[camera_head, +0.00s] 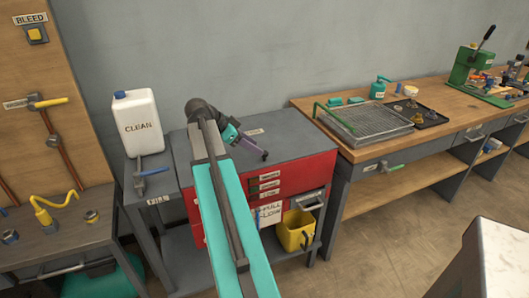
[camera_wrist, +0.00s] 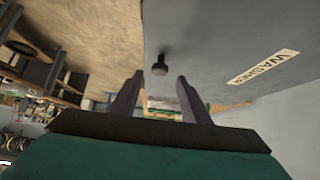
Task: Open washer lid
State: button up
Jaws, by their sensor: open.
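The washer is a red cabinet (camera_head: 308,172) with a flat grey lid (camera_head: 285,125), which lies closed on top. A "WASHER" label is on the lid in the wrist view (camera_wrist: 263,68). A small dark knob (camera_wrist: 160,65) stands out from the lid, and in the head view it shows near the lid's front edge (camera_head: 264,156). My gripper (camera_head: 251,146) is over the lid, close to the knob. In the wrist view my gripper (camera_wrist: 158,82) has its two fingers apart, with the knob ahead of the gap and not visibly touched.
A white "CLEAN" jug (camera_head: 137,122) stands on the grey stand left of the washer. A yellow bucket (camera_head: 296,230) sits in the washer's lower front opening. A wooden bench (camera_head: 345,148) with a wire rack (camera_head: 366,122) adjoins on the right. Floor at right is partly clear.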

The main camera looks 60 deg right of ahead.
jog(key=shift+p+x, duration=0.5)
jog(key=shift+x, duration=2.7)
jog(key=shift+r, duration=0.1)
grip_shut()
